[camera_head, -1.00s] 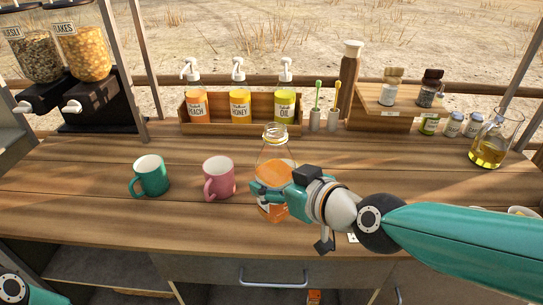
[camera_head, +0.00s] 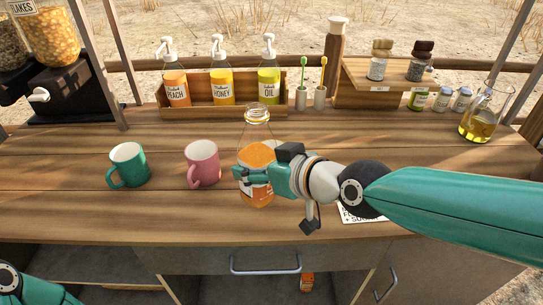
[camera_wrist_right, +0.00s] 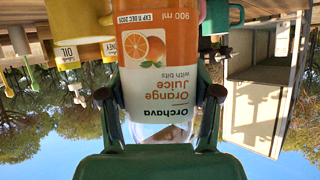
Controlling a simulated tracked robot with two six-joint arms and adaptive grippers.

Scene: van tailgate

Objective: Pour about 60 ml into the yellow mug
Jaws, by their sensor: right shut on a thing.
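A glass bottle of orange juice (camera_head: 257,150) stands upright over the wooden counter. My right gripper (camera_head: 255,176) is shut around its body, with its label (camera_wrist_right: 158,70) between the fingers in the right wrist view. I cannot tell whether its base touches the counter. A yellow mug (camera_wrist_right: 78,22) shows at the upper left of the upside-down right wrist view; in the head view I cannot see it, and my right arm probably covers it. My left gripper is out of view; only a part of my left arm shows at bottom left.
A pink mug (camera_head: 203,163) and a green mug (camera_head: 129,165) stand left of the bottle. Behind are a wooden box (camera_head: 200,110) of pump bottles, toothbrush cups (camera_head: 303,97), and jars on a small shelf (camera_head: 400,77). An oil flask (camera_head: 481,124) stands at right.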

